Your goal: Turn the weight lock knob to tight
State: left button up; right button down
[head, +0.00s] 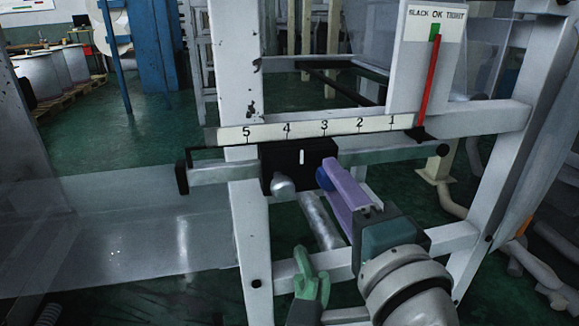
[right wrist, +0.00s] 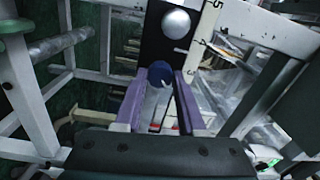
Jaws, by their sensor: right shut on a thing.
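A black weight block (head: 290,152) with a white mark sits on the grey beam, between 4 and 3 on the scale. A silver round knob (head: 283,187) sticks out of its front; it also shows in the right wrist view (right wrist: 176,23). A blue knob (head: 324,179) is at the block's lower right corner. My right gripper (head: 335,183) is shut on the blue knob with its purple fingers, which lie on both sides of the knob (right wrist: 157,70) in the wrist view. A green pronged piece (head: 311,276) low in the head view may be my left gripper.
The numbered scale strip (head: 305,131) runs above the beam. A red pointer (head: 428,85) stands at a white SLACK OK TIGHT plate (head: 424,50), near its green mark. White frame posts (head: 243,80) and bars surround the block. A clear panel (head: 130,225) is at left.

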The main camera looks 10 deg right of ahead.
jog(key=c, duration=0.5)
grip_release()
jog(key=s, duration=1)
jog(key=shift+d+f+p, duration=0.15)
jog(key=shift+f+p, duration=0.05)
jog(key=shift+p, duration=0.2)
